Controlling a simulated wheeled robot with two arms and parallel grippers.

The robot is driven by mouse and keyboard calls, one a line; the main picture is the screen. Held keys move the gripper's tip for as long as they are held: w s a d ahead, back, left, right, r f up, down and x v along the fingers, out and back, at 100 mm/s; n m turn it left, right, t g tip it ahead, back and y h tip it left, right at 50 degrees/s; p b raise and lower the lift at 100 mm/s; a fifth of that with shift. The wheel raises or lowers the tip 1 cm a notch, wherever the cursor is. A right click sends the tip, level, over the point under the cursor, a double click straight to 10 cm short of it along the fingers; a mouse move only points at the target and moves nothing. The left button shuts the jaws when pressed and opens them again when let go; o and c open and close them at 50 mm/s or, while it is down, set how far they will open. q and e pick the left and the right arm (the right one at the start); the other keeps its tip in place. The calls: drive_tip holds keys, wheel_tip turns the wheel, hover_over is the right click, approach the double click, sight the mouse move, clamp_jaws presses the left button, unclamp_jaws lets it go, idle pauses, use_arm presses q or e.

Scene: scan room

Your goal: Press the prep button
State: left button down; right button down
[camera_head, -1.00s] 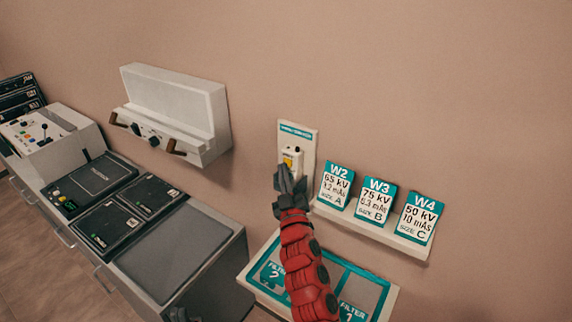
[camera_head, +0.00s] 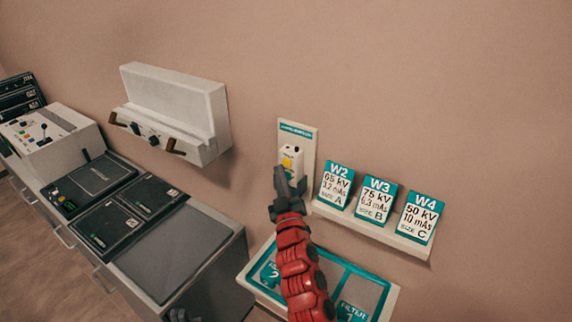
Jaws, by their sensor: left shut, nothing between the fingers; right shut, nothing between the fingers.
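A small white hand switch (camera_head: 297,152) with a yellow button or label (camera_head: 287,162) is mounted on a pale wall plate with a teal heading. Which part is the prep button, I cannot read. My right gripper (camera_head: 280,172), on the red arm, is shut and empty. Its fingertips are just below and left of the yellow part and cover the lower end of the switch. I cannot tell whether they touch it. My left gripper (camera_head: 178,315) shows only as a dark tip at the bottom edge, shut and empty.
A wall shelf (camera_head: 408,243) with cards W2, W3 and W4 is to the right. A filter tray (camera_head: 252,285) lies below my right arm. A counter (camera_head: 225,228) with dark panels and a control console (camera_head: 40,130) is at left. A white wall unit (camera_head: 175,105) hangs above it.

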drive_tip(key=shift+s+a+b, duration=0.5)
drive_tip(key=shift+s+a, duration=0.25)
drive_tip(key=shift+s, duration=0.25)
drive_tip(key=shift+s+a+b, duration=0.45)
drive_tip(key=shift+s+a, duration=0.25)
drive_tip(key=shift+s, duration=0.3)
